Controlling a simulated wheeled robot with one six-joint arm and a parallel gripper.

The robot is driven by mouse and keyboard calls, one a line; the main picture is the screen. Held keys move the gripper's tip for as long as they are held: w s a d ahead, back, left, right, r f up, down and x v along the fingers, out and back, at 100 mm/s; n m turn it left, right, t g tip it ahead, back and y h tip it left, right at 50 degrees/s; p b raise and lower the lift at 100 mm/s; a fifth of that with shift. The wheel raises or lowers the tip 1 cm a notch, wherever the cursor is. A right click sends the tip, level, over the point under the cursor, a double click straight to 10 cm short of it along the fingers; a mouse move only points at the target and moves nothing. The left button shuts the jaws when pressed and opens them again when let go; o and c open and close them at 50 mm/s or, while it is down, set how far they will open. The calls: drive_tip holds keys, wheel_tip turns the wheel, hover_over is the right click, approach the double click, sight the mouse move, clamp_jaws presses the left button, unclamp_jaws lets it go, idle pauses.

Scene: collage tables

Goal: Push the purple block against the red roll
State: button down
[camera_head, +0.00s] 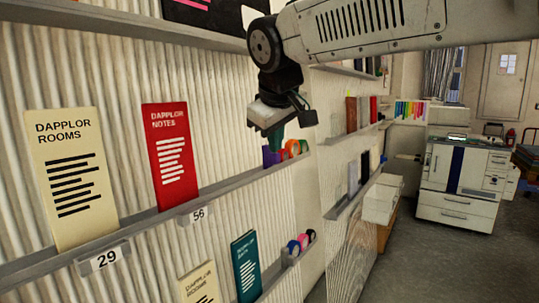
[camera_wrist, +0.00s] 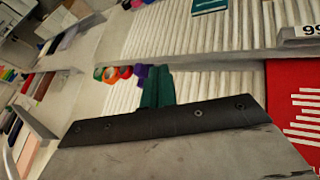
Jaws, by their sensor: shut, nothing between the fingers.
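The purple block (camera_head: 269,158) stands on the narrow ledge of the ribbed wall, partly hidden behind my gripper (camera_head: 275,148). Just beyond it on the same ledge is the red roll (camera_head: 283,155), small in this view. In the wrist view the purple block (camera_wrist: 141,70) shows beside my green fingers (camera_wrist: 157,76), and the red roll (camera_wrist: 125,72) is right next to it. I cannot tell whether block and roll touch. My gripper is shut and empty, its fingertips close to the purple block. Contact with the block is unclear.
An orange roll (camera_head: 293,147) and a green roll (camera_head: 304,146) stand beyond the red one. A red card (camera_head: 171,155) and a cream card (camera_head: 68,178) lean on the near ledge. A lower ledge holds more cards and small rolls (camera_head: 293,247).

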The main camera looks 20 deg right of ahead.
sight(271, 158)
drive_tip(key=shift+n+t, duration=0.3)
drive_tip(key=w+d+f, duration=0.1)
drive_tip(key=w+f, duration=0.1)
drive_tip(key=w, duration=0.1)
drive_tip(key=w+d+f, duration=0.1)
drive_tip(key=w+f, duration=0.1)
drive_tip(key=w, duration=0.2)
drive_tip(key=w+d+f, duration=0.1)
drive_tip(key=w, duration=0.3)
drive_tip(key=shift+d+f, duration=0.1)
drive_tip(key=shift+f, duration=0.3)
